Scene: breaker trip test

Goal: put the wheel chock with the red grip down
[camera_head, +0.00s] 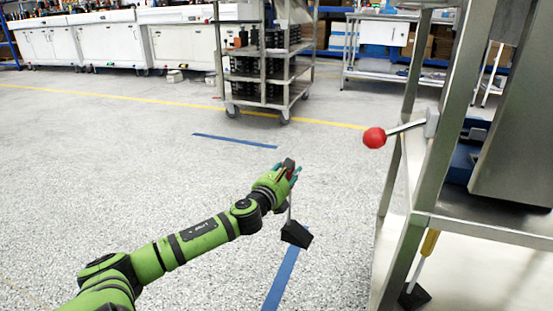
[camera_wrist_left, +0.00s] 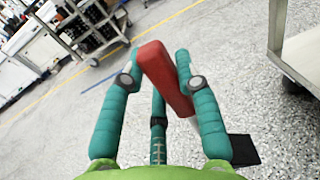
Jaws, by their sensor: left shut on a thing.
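The wheel chock with the red grip hangs from my left gripper (camera_head: 290,172). Its black wedge (camera_head: 296,234) is at the lower end of a thin rod, over or near a blue floor line; I cannot tell whether it touches the floor. In the left wrist view the red grip (camera_wrist_left: 165,78) lies between the teal fingers of my left gripper (camera_wrist_left: 158,85), which is shut on it. Part of the black wedge (camera_wrist_left: 243,150) shows behind the right finger. My right gripper is not in view.
A steel bench frame (camera_head: 470,226) with a red-knobbed lever (camera_head: 374,138) stands at the right. A second chock with a yellow grip (camera_head: 429,243) stands by its leg. A wheeled rack (camera_head: 270,75) stands at the back. Blue tape (camera_head: 283,278) marks the floor; the floor at left is clear.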

